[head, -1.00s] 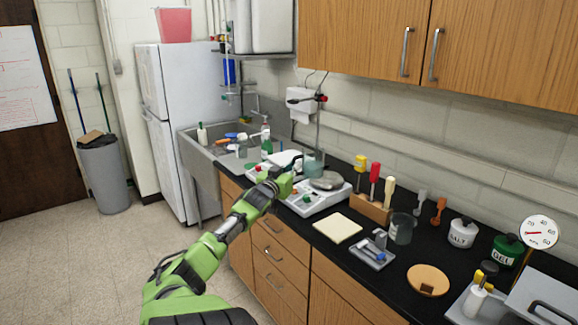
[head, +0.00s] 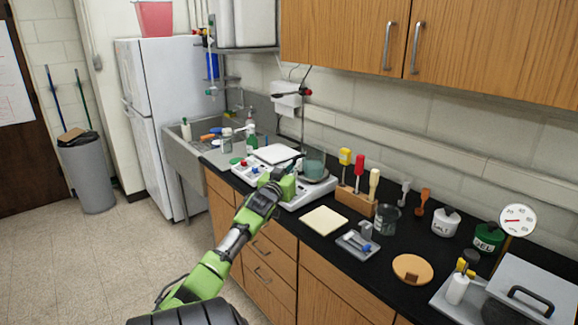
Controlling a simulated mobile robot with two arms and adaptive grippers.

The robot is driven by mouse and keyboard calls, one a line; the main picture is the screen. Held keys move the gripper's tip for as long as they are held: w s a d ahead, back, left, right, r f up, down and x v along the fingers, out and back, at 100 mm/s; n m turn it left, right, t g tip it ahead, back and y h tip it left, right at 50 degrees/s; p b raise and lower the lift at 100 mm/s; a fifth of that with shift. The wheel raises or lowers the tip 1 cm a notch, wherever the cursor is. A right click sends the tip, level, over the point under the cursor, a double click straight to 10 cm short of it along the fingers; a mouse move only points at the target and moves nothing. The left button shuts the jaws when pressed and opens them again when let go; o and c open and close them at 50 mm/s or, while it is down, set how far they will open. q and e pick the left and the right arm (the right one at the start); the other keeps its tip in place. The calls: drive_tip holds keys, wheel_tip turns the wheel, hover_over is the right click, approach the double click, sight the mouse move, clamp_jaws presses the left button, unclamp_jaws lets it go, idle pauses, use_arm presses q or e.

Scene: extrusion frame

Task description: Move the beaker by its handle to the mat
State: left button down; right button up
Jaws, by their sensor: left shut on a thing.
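The beaker (head: 314,163) holds teal liquid and looks upright. In the head view it shows in front of or over the round plate of a white device, and I cannot tell whether it touches it. My left gripper (head: 293,174) is at the beaker's left side, shut on its handle; the handle and fingertips are mostly hidden by the green gripper body. A flat cream square mat (head: 324,220) lies bare on the black counter, in front of the device and nearer to me. My right gripper is not in view.
A wooden block with several upright tools (head: 354,201) stands right of the device. A clear beaker (head: 387,220), a small grey tray (head: 358,244) and a round tan piece (head: 412,269) lie further right. A stand's rod rises behind the held beaker.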

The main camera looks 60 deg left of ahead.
use_arm(q)
drive_tip(key=shift+w+d+r, duration=0.1)
drive_tip(key=shift+w+d, duration=0.25)
drive_tip(key=shift+d, duration=0.35)
drive_tip(key=shift+w+d, duration=0.35)
drive_tip(key=shift+d, duration=0.3)
drive_tip(key=shift+w+d+b, duration=1.15)
drive_tip(key=shift+w+d, duration=1.55)
drive_tip(key=shift+d, duration=2.85)
drive_tip(key=shift+w+d+b, duration=1.15)
drive_tip(key=shift+w+d, duration=1.5)
drive_tip(key=shift+d, duration=2.85)
drive_tip(key=shift+w+d+b, duration=1.15)
drive_tip(key=shift+w+d, duration=1.55)
drive_tip(key=shift+d, duration=2.85)
drive_tip(key=shift+f+b, duration=8.35)
drive_tip(key=shift+f, duration=1.5)
